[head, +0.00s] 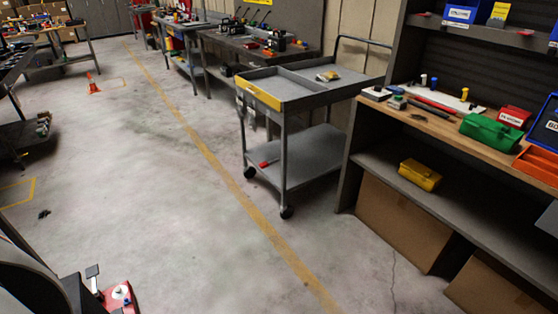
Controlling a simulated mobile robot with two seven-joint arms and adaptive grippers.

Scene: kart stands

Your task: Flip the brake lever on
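No part that I can surely name as the brake lever shows in the head view. At the bottom left corner a red part (120,296) with a white disc on it is cut off by the frame edge. A small grey upright piece with a flat top (92,271) stands beside it; I cannot tell whether it is a lever. A small red piece (268,163) lies on or at the lower shelf of the grey trolley (316,155). Neither of my grippers is in view.
A workbench (470,140) with a green toolbox (490,133) stands at the right, cardboard boxes (400,223) under it. More benches line the back wall. An orange cone (94,84) stands at the far left. The floor around the yellow line (235,184) is mostly clear.

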